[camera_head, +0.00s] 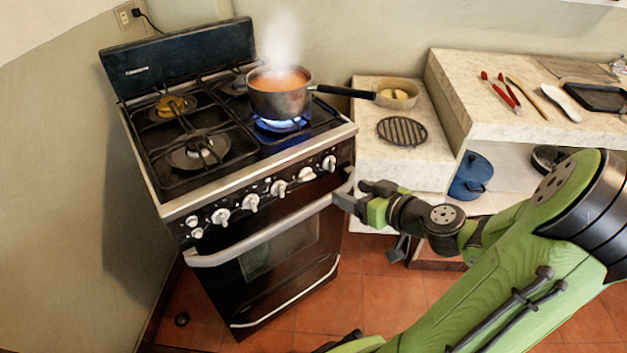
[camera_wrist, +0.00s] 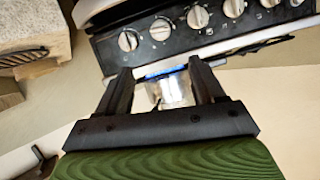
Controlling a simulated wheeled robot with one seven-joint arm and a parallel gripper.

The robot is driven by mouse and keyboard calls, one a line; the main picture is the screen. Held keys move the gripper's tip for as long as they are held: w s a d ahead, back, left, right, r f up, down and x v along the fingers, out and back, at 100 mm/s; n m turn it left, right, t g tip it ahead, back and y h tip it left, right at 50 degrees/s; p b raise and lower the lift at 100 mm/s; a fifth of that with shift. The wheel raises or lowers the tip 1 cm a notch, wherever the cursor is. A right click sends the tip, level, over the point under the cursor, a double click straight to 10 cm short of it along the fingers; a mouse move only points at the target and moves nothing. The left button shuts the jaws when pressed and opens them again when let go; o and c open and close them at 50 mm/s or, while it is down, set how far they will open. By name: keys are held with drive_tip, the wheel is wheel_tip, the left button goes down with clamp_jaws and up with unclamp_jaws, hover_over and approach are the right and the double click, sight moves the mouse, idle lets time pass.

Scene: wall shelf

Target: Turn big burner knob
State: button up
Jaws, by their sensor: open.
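A row of several pale knobs (camera_head: 251,203) runs along the black front panel of the stove (camera_head: 180,203). I cannot tell which one is the big burner knob. My gripper (camera_head: 352,194) is at the right end of the stove front, near the oven handle (camera_head: 270,230) and below the rightmost knob (camera_head: 329,164). In the wrist view my gripper (camera_wrist: 162,84) is open, with its two dark fingers apart and no knob between them. Several knobs, such as one knob (camera_wrist: 198,17), show beyond the fingertips. A blue glow and a shiny patch show between the fingers.
A steaming pot (camera_head: 281,97) of orange food stands over a blue flame (camera_head: 279,125) on the right burner, its long handle pointing right. A marble counter (camera_head: 395,165) with a round grate (camera_head: 402,131) stands right of the stove. A wall is close on the left.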

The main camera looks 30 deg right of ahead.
sight(309, 176)
drive_tip(key=p+x, duration=0.3)
drive_tip(key=x, duration=1.1)
drive_tip(key=shift+w+f+p, duration=0.1)
drive_tip(key=shift+w+p, duration=0.2)
drive_tip(key=shift+p, duration=0.05)
drive_tip(key=c, duration=1.1)
drive_tip(key=shift+o, duration=0.2)
